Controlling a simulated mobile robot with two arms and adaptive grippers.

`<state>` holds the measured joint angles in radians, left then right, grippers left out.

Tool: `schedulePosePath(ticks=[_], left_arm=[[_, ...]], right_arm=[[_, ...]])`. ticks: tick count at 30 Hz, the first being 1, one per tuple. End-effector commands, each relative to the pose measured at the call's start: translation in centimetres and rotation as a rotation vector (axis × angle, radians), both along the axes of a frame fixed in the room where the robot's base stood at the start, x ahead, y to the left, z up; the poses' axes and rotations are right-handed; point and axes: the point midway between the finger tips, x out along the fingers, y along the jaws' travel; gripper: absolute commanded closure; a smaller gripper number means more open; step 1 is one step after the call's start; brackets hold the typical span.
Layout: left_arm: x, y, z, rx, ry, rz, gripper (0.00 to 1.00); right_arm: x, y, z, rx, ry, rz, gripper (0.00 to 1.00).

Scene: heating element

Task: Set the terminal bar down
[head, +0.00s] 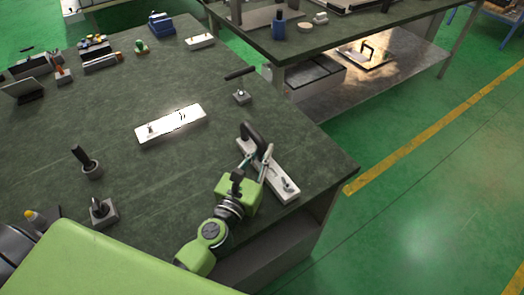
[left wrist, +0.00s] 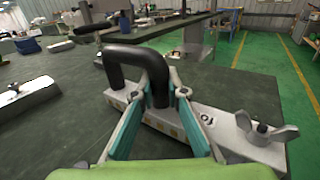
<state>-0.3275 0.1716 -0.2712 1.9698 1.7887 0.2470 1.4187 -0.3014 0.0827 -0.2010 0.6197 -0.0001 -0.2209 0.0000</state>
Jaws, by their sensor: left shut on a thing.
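The terminal bar (head: 279,179) is a pale metal bar with a black arched handle and a wing nut at its near end, at the right edge of the dark green table. My left gripper (head: 257,160) is shut on its black handle. In the left wrist view the fingers (left wrist: 165,103) close around the near leg of the handle (left wrist: 133,56), and the bar (left wrist: 221,130) lies below them. I cannot tell whether the bar touches the table top or is slightly above it. My right gripper does not show.
A similar pale bar (head: 172,124) lies mid-table. The table's right edge (head: 345,178) is close to the bar.

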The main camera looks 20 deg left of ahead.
Motion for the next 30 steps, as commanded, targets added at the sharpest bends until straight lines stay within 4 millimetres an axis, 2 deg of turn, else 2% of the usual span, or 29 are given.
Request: schedulePosePath(ticks=[10, 11, 13, 25, 30], left_arm=[[0.0, 0.0, -0.8, 0.000, -0.001, 0.000, 1.00], [0.0, 0.0, -0.7, 0.000, -0.001, 0.000, 0.84], [0.0, 0.0, -0.7, 0.000, -0.001, 0.000, 0.68], [-0.3, 0.0, -0.8, -0.001, 0.002, 0.001, 0.68], [-2.2, 0.2, -0.9, -0.002, 0.003, 0.001, 0.68]], right_arm=[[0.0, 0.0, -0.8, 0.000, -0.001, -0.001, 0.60], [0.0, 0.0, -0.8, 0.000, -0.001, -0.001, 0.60], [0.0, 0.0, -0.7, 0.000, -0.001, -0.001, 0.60], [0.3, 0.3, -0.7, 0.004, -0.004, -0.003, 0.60], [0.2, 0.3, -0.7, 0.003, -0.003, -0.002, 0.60]])
